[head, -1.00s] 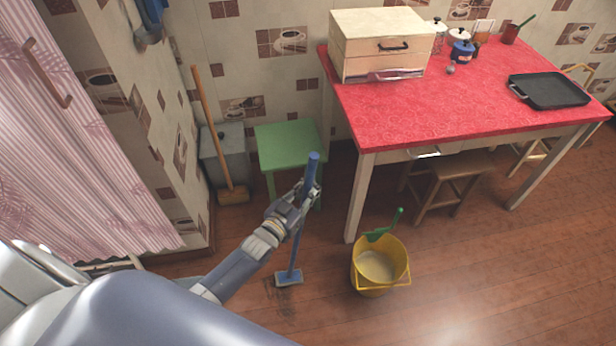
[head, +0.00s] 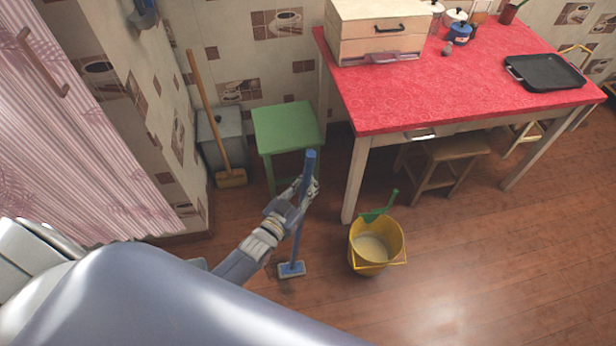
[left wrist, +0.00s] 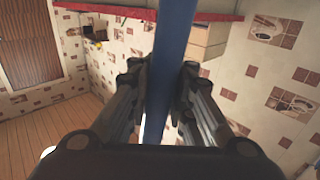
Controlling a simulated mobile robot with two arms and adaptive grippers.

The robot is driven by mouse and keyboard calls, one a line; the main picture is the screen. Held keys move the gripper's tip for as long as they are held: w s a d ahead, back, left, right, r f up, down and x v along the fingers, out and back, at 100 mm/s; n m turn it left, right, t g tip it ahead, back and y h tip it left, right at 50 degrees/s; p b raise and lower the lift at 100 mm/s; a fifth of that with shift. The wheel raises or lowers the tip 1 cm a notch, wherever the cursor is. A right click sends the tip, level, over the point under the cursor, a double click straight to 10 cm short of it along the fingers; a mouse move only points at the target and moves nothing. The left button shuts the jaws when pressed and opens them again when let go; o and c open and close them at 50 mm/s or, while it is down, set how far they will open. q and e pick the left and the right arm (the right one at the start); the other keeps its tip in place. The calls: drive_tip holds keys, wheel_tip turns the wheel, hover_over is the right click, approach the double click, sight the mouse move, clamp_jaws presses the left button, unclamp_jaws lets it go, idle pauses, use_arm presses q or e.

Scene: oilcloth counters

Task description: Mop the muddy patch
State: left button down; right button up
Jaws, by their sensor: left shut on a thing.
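My left gripper (head: 304,188) is shut on the blue handle (head: 309,165) of a mop. The mop stands nearly upright. Its flat blue head (head: 291,269) with a pale lower edge is down at the wooden floor, left of the yellow bucket. In the left wrist view the blue handle (left wrist: 170,70) runs between the gripper's dark fingers (left wrist: 160,105). The muddy patch cannot be made out clearly now; my arm and body cover much of the floor around the mop head. My right gripper is not in view.
A yellow bucket (head: 357,259) with pale contents and a green-handled tool (head: 380,208) stands right of the mop. A green stool (head: 285,128), a broom (head: 207,95) and a grey bin (head: 227,130) stand behind. A red-topped table (head: 430,95) is at right. Floor at lower right is clear.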

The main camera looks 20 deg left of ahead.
use_arm(q)
drive_tip(key=shift+r, duration=0.1)
drive_tip(key=shift+s+d+p, duration=0.2)
drive_tip(key=shift+s+d, duration=0.1)
drive_tip(key=shift+s, duration=0.35)
drive_tip(key=shift+s+d+p, duration=0.25)
drive_tip(key=shift+s+d, duration=0.05)
drive_tip(key=shift+s, duration=0.4)
drive_tip(key=shift+s+d+p, duration=0.2)
drive_tip(key=shift+s+d, duration=0.1)
drive_tip(key=shift+s, duration=0.35)
drive_tip(key=s, duration=0.1)
drive_tip(key=s+d+p, duration=0.1)
drive_tip(key=s+d, duration=0.1)
drive_tip(key=s, duration=0.1)
drive_tip(key=shift+s+d+f+p, duration=0.2)
drive_tip(key=shift+s+d, duration=0.25)
drive_tip(key=shift+s, duration=0.6)
drive_tip(key=shift+s+d+f+p, duration=0.1)
drive_tip(key=shift+s+d+p, duration=0.3)
drive_tip(key=shift+s, duration=0.65)
drive_tip(key=shift+s+d, duration=0.1)
